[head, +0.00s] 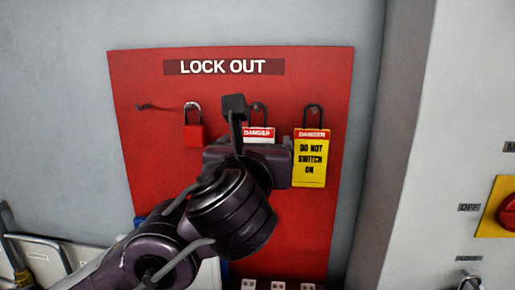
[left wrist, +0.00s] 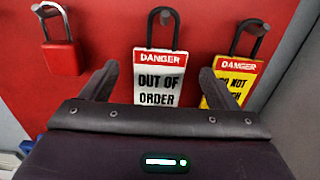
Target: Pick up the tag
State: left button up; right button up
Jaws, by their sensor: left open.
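A white tag (head: 258,133) with a red DANGER band hangs by a black loop on the red board, mostly hidden behind my left gripper (head: 248,160) in the head view. In the left wrist view this white tag (left wrist: 160,78) reads OUT OF ORDER. A yellow tag (head: 311,165) reading DO NOT SWITCH ON hangs to its right; it also shows in the left wrist view (left wrist: 232,82). My left gripper (left wrist: 158,74) is open, its fingers to either side of the white tag in the picture. The right finger overlaps the yellow tag's edge. Contact cannot be told. My right gripper is not in view.
A red padlock (head: 194,134) hangs left of the tags on the LOCK OUT board (head: 155,180). An empty-looking peg (head: 146,106) is farther left. A grey cabinet with a red switch (head: 507,211) stands at right.

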aim_at(265, 134)
pick_arm(q)
jog(key=shift+w, duration=1.15)
jog(key=shift+w+d, duration=0.1)
jog(key=shift+w, duration=0.05)
jog(key=c, duration=1.1)
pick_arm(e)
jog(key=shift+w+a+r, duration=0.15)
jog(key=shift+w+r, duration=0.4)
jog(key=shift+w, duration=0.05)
pick_arm(q)
jog(key=shift+r+p, duration=0.1)
jog(key=shift+p, duration=0.25)
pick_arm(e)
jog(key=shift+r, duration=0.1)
